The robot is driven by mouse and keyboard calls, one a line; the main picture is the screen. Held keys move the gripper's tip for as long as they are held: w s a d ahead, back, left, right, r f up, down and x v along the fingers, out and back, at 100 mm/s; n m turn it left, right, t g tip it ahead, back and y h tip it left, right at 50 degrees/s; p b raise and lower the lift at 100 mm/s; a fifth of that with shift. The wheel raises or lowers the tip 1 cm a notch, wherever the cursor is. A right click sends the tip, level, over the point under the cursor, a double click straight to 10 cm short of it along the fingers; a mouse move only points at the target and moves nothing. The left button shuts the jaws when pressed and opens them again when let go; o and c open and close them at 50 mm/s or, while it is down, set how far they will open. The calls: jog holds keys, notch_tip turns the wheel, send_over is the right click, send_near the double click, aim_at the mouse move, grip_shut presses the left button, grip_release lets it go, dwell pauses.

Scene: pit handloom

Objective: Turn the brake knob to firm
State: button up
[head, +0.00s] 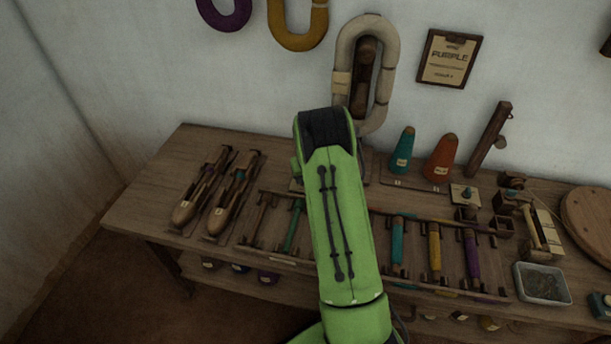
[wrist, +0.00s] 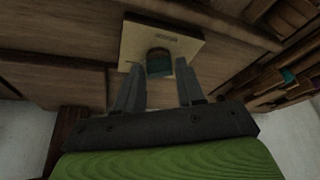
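In the wrist view a dark teal knob (wrist: 158,64) stands on a cream square plate (wrist: 188,47) with a small mark near its edge. My gripper (wrist: 160,82) is open over the plate, one finger on each side of the knob. A gap seems to show between each finger and the knob; I cannot tell whether either touches. In the head view my green arm hides my gripper and most of that area. I cannot read the knob's setting.
A rack with several colored bobbins (head: 435,250) lies along the bench (head: 160,160). Two wooden shuttles (head: 228,195) lie at left. Teal (head: 403,150) and orange (head: 441,158) cones stand at the back. A pale wound skein (head: 346,50) hangs on the wall behind my arm.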

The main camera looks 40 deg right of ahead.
jog(key=shift+o, duration=1.3)
jog(key=p+v, duration=0.4)
jog(key=v, duration=1.1)
jog(key=shift+s+r+p, duration=0.15)
jog(key=shift+r+p, duration=0.15)
jog(key=shift+a, duration=0.15)
